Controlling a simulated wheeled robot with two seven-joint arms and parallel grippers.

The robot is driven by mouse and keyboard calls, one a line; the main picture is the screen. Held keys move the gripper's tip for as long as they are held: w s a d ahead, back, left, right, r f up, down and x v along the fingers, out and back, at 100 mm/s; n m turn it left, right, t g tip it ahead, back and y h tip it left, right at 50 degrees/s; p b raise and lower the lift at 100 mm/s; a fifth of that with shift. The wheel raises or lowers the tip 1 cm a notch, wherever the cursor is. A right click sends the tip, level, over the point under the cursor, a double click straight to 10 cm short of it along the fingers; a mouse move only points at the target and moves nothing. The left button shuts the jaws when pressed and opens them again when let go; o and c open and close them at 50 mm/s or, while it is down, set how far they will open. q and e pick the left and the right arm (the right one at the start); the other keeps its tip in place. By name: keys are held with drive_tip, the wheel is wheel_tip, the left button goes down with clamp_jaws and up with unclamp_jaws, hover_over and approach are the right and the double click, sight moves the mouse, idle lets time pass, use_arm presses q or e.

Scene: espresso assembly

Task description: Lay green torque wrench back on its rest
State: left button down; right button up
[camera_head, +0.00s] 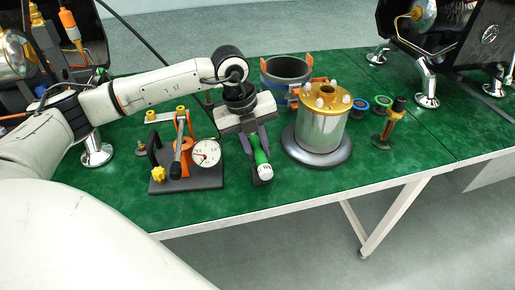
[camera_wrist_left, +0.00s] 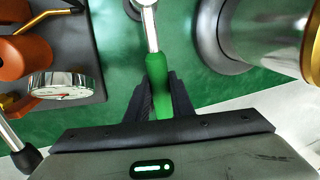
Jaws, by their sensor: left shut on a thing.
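The green torque wrench has a green handle (camera_head: 258,153) and a silver end that points toward the table's front edge. In the left wrist view its handle (camera_wrist_left: 158,85) lies between the dark fingers, and its silver shaft (camera_wrist_left: 151,30) runs up to the top edge. My left gripper (camera_head: 257,148) is shut on the green handle, also in the left wrist view (camera_wrist_left: 160,98). A small dark piece (camera_head: 262,182), perhaps the rest, shows under the silver end; I cannot tell if they touch. My right gripper is not in view.
A black-based fixture with a dial gauge (camera_head: 206,152) stands close on the left. A steel cylinder with a gold top (camera_head: 322,130) stands on a dark round base close on the right. A dark ring (camera_head: 286,70) is behind. The green table (camera_head: 400,165) is clear at front right.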

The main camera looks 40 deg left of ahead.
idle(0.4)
use_arm(q)
drive_tip(key=shift+f+b, duration=0.4)
drive_tip(key=c, duration=1.7)
unclamp_jaws()
drive_tip(key=shift+o, duration=1.2)
drive_tip(key=v, duration=1)
drive_tip(key=shift+r, duration=0.2)
